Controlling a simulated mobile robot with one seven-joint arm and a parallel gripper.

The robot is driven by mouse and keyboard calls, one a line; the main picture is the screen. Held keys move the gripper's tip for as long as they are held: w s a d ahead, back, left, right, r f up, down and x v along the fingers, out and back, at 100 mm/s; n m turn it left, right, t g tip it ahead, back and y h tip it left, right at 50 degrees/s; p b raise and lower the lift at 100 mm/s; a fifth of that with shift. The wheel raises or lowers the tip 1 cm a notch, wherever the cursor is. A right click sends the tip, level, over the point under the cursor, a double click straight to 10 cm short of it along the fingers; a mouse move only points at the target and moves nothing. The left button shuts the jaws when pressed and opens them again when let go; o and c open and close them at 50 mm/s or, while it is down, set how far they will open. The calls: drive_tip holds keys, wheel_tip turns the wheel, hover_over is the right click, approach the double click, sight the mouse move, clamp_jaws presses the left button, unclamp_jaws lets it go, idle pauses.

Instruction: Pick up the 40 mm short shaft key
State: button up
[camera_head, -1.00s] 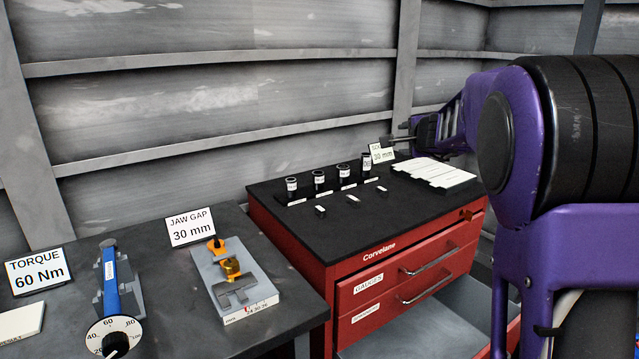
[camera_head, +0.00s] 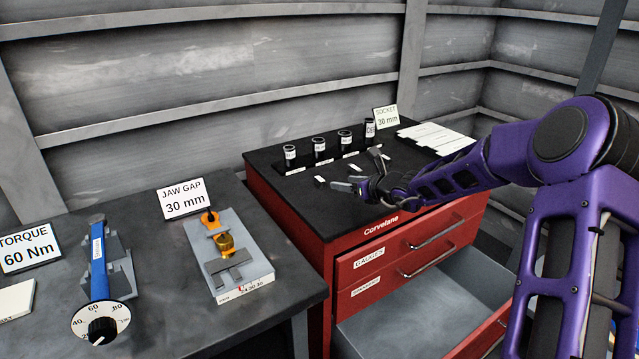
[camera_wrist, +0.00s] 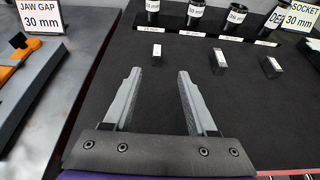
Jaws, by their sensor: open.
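Several small dark keys with white tops stand in a row on the black cabinet top. In the wrist view I see a left key (camera_wrist: 156,52), a middle key (camera_wrist: 219,62) and a right key (camera_wrist: 271,67). I cannot read their lengths, so I cannot tell which is the 40 mm short one. My gripper (camera_wrist: 158,75) is open and empty, its fingers pointing at the row, with the left key just beyond the gap. In the head view my gripper (camera_head: 358,172) is low over the cabinet top and partly hides the row.
Black sockets (camera_head: 319,146) with labels stand behind the keys. A "SOCKET 30 mm" sign (camera_head: 386,117) and white strips (camera_head: 436,138) are at the back right. The red cabinet (camera_head: 290,215) has an open lower drawer. A bench at left holds a vise (camera_head: 228,258) and a blue torque wrench (camera_head: 98,262).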

sight(321, 180)
drive_tip(key=x, duration=0.7)
drive_tip(key=shift+a+p+x, duration=0.25)
drive_tip(key=shift+p+x, duration=0.25)
drive_tip(key=shift+x, duration=2.35)
drive_tip(key=shift+s, duration=0.2)
clamp_jaws()
drive_tip(key=shift+r, duration=0.1)
